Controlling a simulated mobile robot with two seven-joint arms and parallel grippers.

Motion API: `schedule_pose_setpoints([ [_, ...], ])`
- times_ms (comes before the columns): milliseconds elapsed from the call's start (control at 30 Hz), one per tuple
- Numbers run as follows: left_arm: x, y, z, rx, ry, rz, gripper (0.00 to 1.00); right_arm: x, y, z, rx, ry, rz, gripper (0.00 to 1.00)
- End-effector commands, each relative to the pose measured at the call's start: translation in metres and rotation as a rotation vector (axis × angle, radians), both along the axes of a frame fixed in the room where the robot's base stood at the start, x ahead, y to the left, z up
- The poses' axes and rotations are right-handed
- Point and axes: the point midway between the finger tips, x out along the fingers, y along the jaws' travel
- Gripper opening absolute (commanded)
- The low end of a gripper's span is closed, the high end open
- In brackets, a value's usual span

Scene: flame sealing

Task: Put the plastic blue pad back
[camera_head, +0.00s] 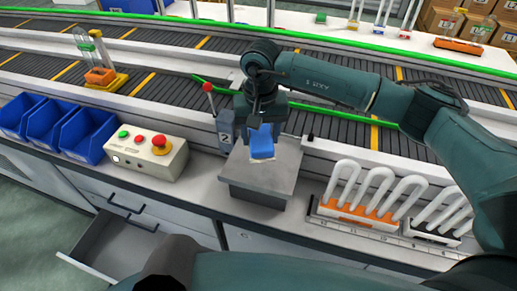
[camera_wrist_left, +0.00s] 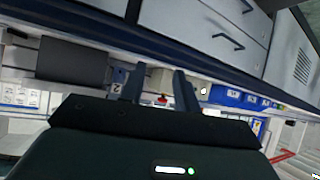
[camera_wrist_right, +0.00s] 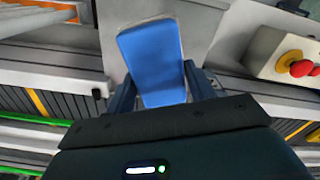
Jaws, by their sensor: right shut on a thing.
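The blue pad (camera_head: 262,147) is a small flat blue piece with a pale lower end. My right gripper (camera_head: 264,117) is shut on it and holds it over the grey metal block (camera_head: 277,176) on the counter. I cannot tell whether the pad touches the block. In the right wrist view the pad (camera_wrist_right: 152,60) sits between both fingers of the right gripper (camera_wrist_right: 160,84). My left gripper (camera_wrist_left: 159,76) shows in the left wrist view with its fingers apart and nothing between them, below the counter front. Its fingers do not show clearly in the head view.
A control box (camera_head: 146,154) with coloured buttons and blue bins (camera_head: 85,136) stand left of the block. A rack (camera_head: 352,213) of white U-shaped tubes stands to the right. The conveyor (camera_head: 180,95) runs behind. An open drawer (camera_head: 110,245) juts out below the counter.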

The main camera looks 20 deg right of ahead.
Motion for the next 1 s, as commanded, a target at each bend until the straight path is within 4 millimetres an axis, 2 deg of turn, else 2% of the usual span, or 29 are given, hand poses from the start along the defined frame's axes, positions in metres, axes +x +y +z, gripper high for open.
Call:
schedule_pose_setpoints([
  [133, -0.008, 0.002, -0.004, 0.006, 0.029, 0.004, 0.32, 0.000, 0.001, -0.021, 0.001, 0.001, 0.000, 0.33],
  [333, -0.005, 0.004, -0.001, 0.006, 0.026, 0.015, 0.32, -0.001, 0.001, -0.037, 0.000, 0.002, 0.001, 0.33],
  [500, -0.003, 0.006, 0.002, 0.007, 0.026, 0.023, 0.32, -0.001, 0.000, -0.061, -0.001, 0.002, 0.000, 0.33],
  [867, -0.002, 0.006, -0.007, 0.005, 0.031, 0.027, 0.32, 0.000, 0.000, -0.069, 0.001, -0.002, 0.001, 0.33],
  [900, -0.002, 0.005, -0.006, 0.004, 0.028, 0.025, 0.32, 0.000, 0.000, -0.069, 0.000, -0.002, 0.001, 0.55],
  [1000, -0.002, 0.003, -0.002, 0.001, 0.023, 0.021, 0.32, 0.000, 0.000, -0.068, 0.000, -0.002, 0.001, 0.63],
])
